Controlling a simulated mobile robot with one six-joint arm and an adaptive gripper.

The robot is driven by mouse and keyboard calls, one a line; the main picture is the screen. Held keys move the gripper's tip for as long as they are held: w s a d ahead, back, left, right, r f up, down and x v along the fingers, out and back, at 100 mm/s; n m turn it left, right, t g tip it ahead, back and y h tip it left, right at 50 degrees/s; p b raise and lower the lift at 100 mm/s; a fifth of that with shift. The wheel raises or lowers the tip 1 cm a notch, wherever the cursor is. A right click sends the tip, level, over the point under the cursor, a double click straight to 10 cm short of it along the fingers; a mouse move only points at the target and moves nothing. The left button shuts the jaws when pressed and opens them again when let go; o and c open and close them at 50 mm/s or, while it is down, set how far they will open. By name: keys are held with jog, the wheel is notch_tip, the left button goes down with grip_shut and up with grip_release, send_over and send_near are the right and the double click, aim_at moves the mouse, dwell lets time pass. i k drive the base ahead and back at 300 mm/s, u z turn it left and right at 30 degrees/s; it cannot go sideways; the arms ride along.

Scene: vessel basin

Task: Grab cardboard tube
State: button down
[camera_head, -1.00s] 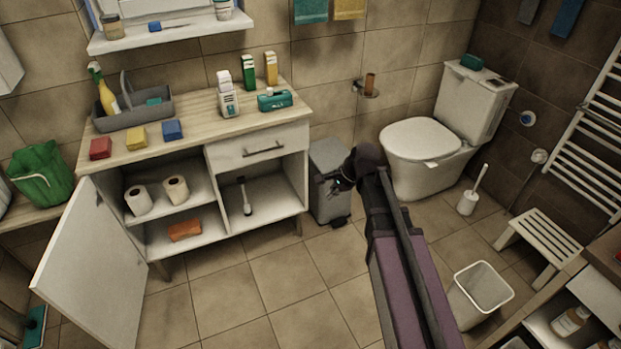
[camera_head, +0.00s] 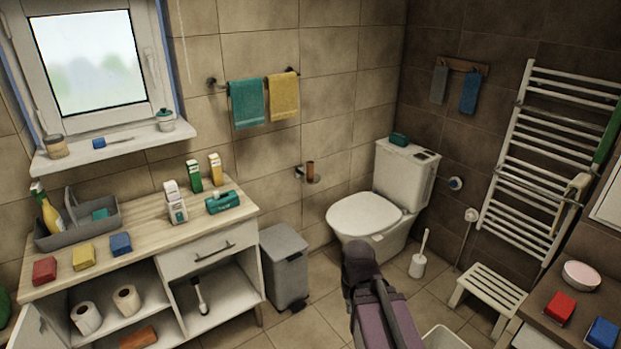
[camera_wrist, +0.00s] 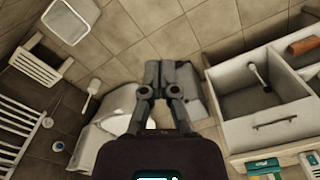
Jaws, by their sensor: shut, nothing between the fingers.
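My gripper (camera_wrist: 159,66) is shut and empty in the wrist view, over the area by the grey bin and toilet. In the head view my arm's end is low in the middle, below and right of the tube and well apart from it; the fingers are hidden there.
A grey pedal bin (camera_head: 285,268) stands beside the open cabinet (camera_head: 212,262), below the tube. The toilet (camera_head: 366,215) is right of it, with a brush (camera_head: 418,263) and a white stool (camera_head: 487,296) further right. Towels (camera_head: 247,104) hang above left. Floor tiles between are partly clear.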

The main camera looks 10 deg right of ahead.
aim_at(309, 169)
jog(key=z, duration=0.2)
jog(key=i, duration=2.7)
jog(key=u, duration=0.05)
